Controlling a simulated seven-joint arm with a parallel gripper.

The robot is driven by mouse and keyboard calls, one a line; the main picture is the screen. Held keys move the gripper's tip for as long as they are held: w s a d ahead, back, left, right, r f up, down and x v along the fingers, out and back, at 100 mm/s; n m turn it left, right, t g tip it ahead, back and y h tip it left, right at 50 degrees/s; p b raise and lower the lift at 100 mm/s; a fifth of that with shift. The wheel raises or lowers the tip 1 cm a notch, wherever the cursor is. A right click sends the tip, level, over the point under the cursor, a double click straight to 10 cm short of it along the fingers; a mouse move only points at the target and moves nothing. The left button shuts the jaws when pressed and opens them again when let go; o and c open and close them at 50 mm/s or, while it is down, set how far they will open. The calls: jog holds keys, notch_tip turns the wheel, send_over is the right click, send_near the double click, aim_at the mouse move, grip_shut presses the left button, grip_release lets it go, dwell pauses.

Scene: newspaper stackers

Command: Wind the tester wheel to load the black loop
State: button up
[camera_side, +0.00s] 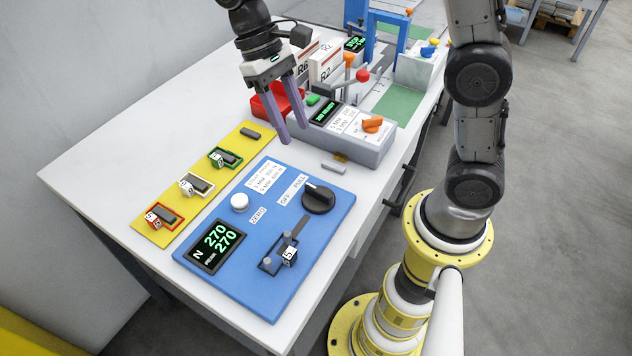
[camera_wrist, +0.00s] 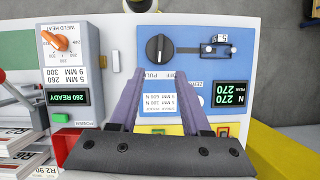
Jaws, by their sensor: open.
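The blue tester (camera_side: 240,290) lies on the white bench. Its wheel is a black knob (camera_side: 318,197) with a white pointer line, beside a label reading OFF and PULL; it also shows in the wrist view (camera_wrist: 159,49). The black loop (camera_side: 270,264), with a white tag marked 5, sits around the tester's posts near a slot, and it shows in the wrist view (camera_wrist: 208,50). The tester display (camera_side: 215,246) reads N 270 and peak 270. My gripper (camera_side: 294,132) is open and empty, with its purple fingers above the bench, apart from the wheel.
A yellow mat (camera_side: 150,228) left of the tester holds red, white and green framed pieces. A grey welder box (camera_side: 365,152) with an orange knob (camera_side: 372,125) stands behind the tester, with a red-knobbed lever. A white button (camera_side: 239,202) is on the tester.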

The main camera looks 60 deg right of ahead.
aim_at(318, 189)
jog(key=x, duration=1.4)
jog(key=shift+r, duration=0.1)
grip_shut()
